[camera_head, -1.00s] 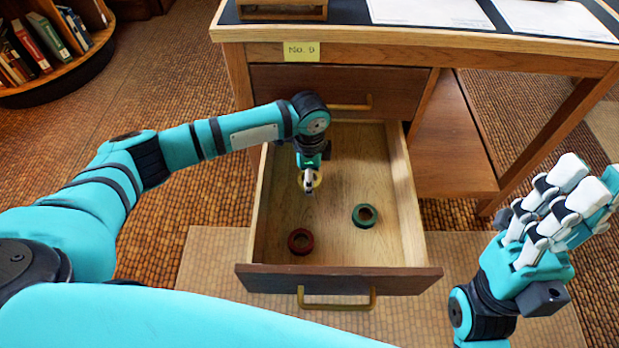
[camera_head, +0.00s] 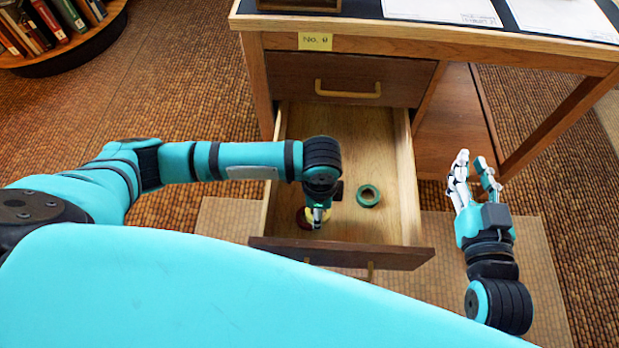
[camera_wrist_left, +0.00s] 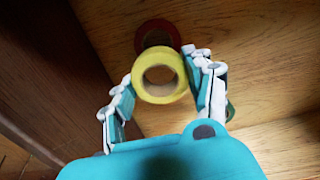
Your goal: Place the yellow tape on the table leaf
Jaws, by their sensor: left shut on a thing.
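The yellow tape (camera_wrist_left: 160,97) is a ring held between the fingers of my left gripper (camera_wrist_left: 160,90) in the left wrist view. In the head view the left gripper (camera_head: 317,217) hangs over the open drawer, with the yellow tape (camera_head: 321,213) partly hidden at its fingertips. Whether the tape touches the drawer floor is hard to tell. My right gripper (camera_head: 474,178) is empty beside the drawer, fingers spread. The table leaf is not clearly identifiable; the desk's top (camera_head: 400,31) spans the back of the view.
The open drawer (camera_head: 405,257) holds a green tape ring (camera_head: 368,196) and a red tape ring (camera_head: 303,220), the red one mostly hidden behind my left gripper. White sheets (camera_head: 565,17) lie on the desktop. A shelf with books (camera_head: 50,15) stands at far left.

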